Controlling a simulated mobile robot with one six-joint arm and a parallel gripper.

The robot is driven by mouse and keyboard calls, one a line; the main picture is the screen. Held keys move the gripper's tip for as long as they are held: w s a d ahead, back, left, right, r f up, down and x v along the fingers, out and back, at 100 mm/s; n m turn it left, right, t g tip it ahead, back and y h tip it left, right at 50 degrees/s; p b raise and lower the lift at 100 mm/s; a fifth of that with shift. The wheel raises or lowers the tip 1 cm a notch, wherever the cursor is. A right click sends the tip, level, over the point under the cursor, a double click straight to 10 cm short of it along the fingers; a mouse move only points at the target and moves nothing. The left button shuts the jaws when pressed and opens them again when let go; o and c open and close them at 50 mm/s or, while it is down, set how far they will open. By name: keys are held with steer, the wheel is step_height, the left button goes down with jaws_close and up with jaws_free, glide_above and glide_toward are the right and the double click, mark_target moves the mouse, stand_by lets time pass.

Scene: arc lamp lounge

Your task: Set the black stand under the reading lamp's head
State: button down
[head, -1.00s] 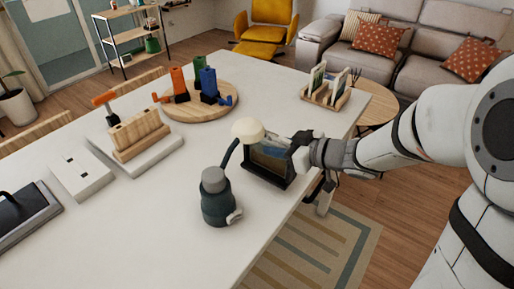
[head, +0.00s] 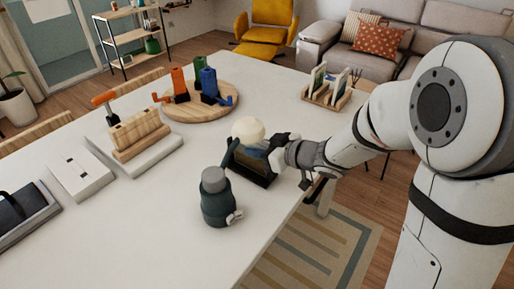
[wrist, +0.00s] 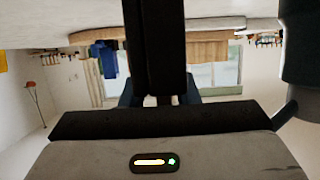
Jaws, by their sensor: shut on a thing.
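The black stand (head: 253,171) holds a picture and is upright at the right side of the white table, seen in the head view. My gripper (head: 276,146) is shut on its upper right side. The reading lamp (head: 214,201) has a dark teal body, a grey cap and a thin arm that rises to a cream round head (head: 248,130). The lamp head overlaps the top of the stand in the picture, and the stand shows below it. I cannot tell if the stand touches the table. In the wrist view a dark upright part (wrist: 155,50) fills the middle, blurring the grip.
A round wooden board (head: 200,108) with orange, blue and green pieces lies farther back. A wooden rack (head: 326,97) with cards stands at the far right corner. A wooden block (head: 136,131) on a white tray is left. The table between the lamp and the tray is clear.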

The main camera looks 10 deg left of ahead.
steer(key=shift+r, duration=0.1)
steer(key=c, duration=1.1)
jaws_free()
steer(key=shift+f, duration=0.2)
steer(key=shift+d+r, duration=0.1)
steer(key=shift+r, duration=0.15)
steer(key=p+v, duration=0.1)
steer(key=v, duration=1.1)
